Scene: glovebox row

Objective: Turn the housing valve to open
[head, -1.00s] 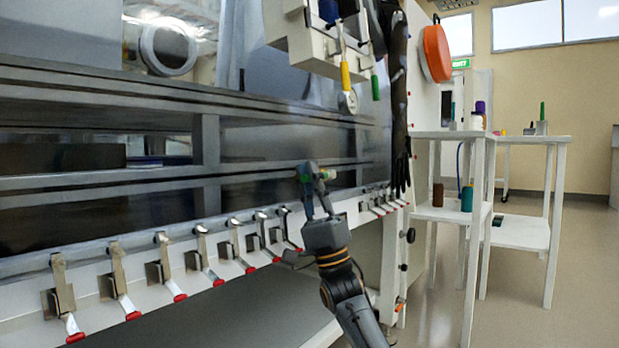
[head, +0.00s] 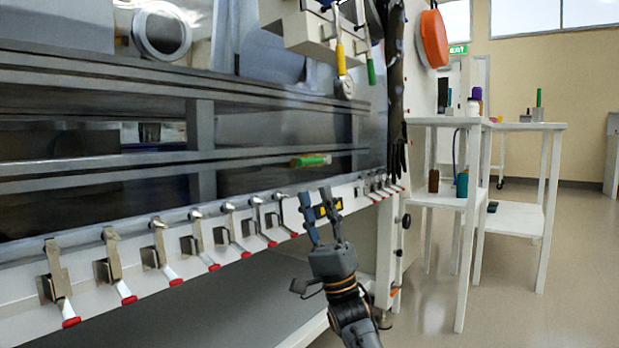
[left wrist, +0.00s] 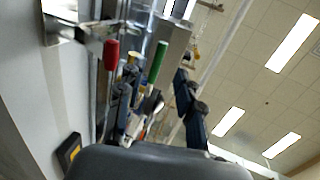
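A white housing box (head: 305,32) hangs at the top of the glovebox front. A yellow handle (head: 340,58) and a green handle (head: 371,70) hang below it; I cannot tell which is the housing valve. A small green and orange piece (head: 311,160) shows against the dark glovebox front. My left gripper (head: 317,197) points up below that piece, apart from it, with its fingers spread and nothing between them. In the left wrist view, a green handle (left wrist: 157,61) shows beyond the open fingers (left wrist: 153,95). My right gripper is not in view.
A row of latches with red tips (head: 171,275) runs along the glovebox's lower edge. A long black glove (head: 396,95) hangs at its right end, near an orange round cover (head: 433,39). White shelves (head: 447,204) stand to the right, with open floor beyond.

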